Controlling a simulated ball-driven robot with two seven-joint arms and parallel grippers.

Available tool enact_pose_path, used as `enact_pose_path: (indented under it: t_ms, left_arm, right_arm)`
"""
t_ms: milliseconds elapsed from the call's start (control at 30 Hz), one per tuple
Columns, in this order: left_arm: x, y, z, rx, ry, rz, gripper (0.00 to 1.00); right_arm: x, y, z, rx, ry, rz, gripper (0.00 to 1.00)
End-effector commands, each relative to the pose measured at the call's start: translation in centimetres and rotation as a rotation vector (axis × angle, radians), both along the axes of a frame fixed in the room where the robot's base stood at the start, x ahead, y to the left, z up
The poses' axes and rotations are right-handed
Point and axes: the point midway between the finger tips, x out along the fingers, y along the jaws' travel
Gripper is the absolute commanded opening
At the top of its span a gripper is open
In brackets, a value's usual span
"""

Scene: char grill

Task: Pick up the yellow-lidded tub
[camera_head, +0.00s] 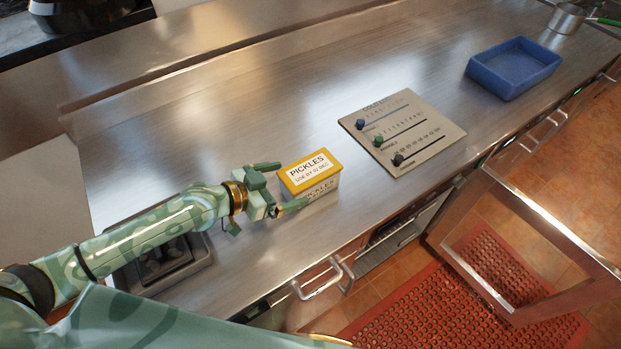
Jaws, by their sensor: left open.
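The yellow-lidded tub (311,173) stands upright on the steel counter in the middle of the head view. Its lid is labelled "PICKLES", and a white label shows on its front side. My left gripper (279,187) is just left of the tub, with its jaws open toward it. One finger is near the tub's back left corner and the other is by its front left edge. I cannot tell whether either finger touches the tub. My right gripper is not in view.
A grey panel with sliders (402,132) lies right of the tub. A blue tray (513,68) sits farther right, near a metal pot (566,18). A dark grey tray (190,262) is under my left arm. The steel counter (230,120) behind the tub is clear.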

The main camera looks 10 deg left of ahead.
Motion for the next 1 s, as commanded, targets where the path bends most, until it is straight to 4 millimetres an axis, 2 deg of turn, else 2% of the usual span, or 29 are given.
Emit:
enact_pose_path:
  t_ms: [167, 400, 700, 933, 967, 1000]
  left_arm:
    - [1.1, -0.9, -0.4, -0.003, 0.000, 0.001, 0.96]
    - [4.0, -3.0, -1.6, -0.003, 0.001, 0.000, 0.96]
    - [4.5, -3.4, -1.8, 0.000, 0.001, -0.001, 0.96]
    - [4.4, -3.4, -1.8, 0.000, 0.002, -0.001, 0.32]
    - [4.5, -3.4, -1.7, -0.003, -0.002, 0.000, 0.28]
    - [4.5, -3.4, -1.7, -0.003, -0.002, 0.000, 0.28]
  right_arm:
    - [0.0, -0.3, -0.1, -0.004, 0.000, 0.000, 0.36]
    - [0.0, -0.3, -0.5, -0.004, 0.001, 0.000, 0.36]
    - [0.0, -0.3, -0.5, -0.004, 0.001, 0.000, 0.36]
    - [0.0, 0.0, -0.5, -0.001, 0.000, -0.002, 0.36]
    - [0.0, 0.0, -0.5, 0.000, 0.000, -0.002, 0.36]
    - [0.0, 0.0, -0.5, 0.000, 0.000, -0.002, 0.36]
